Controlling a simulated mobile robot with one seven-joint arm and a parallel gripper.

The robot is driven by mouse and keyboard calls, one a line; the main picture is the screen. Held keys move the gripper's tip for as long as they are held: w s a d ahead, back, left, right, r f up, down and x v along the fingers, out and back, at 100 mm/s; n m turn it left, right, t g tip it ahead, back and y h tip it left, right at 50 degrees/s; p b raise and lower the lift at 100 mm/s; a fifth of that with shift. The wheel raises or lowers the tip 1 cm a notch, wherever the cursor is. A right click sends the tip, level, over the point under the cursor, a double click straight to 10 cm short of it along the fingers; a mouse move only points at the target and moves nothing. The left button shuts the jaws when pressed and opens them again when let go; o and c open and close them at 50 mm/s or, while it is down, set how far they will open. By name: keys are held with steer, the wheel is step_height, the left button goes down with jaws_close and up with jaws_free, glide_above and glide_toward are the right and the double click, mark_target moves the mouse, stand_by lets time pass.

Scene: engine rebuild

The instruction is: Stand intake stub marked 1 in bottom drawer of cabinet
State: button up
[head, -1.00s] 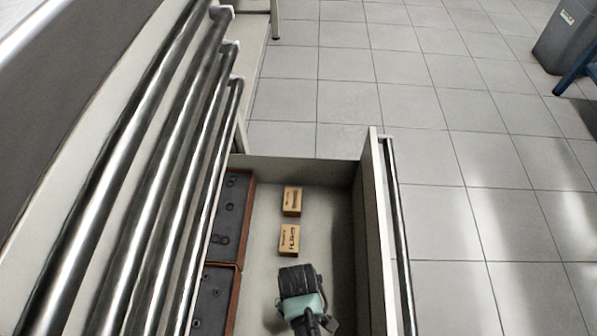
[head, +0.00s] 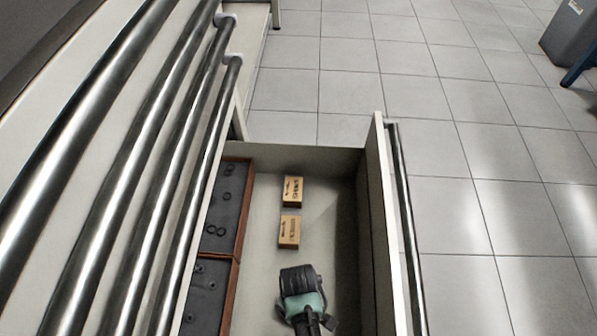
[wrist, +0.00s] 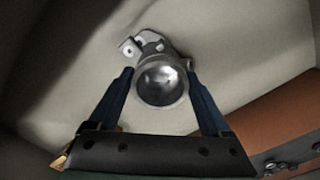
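The intake stub (wrist: 161,82), a silvery metal pipe piece with a flange, is between my fingers in the wrist view. Its round end faces the camera, and its flange shows beyond. My gripper (wrist: 160,76) has a finger against each side of the stub. In the head view, my dark and teal gripper (head: 301,292) is down inside the open bottom drawer (head: 335,215) of the cabinet, and hides the stub. I cannot see the mark 1, or whether the stub touches the drawer floor.
Two small cardboard boxes (head: 289,231) (head: 292,191) lie in the drawer above my gripper. Brown trays with dark inserts (head: 238,206) line the drawer's left side. Cabinet handle bars (head: 165,165) run along the left. Drawer floor is clear right of the boxes.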

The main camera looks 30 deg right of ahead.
steer(key=shift+o, duration=1)
steer(key=shift+r, duration=0.1)
step_height(320, 180, up, 12)
steer(key=p, duration=0.8)
steer(key=shift+r, duration=0.1)
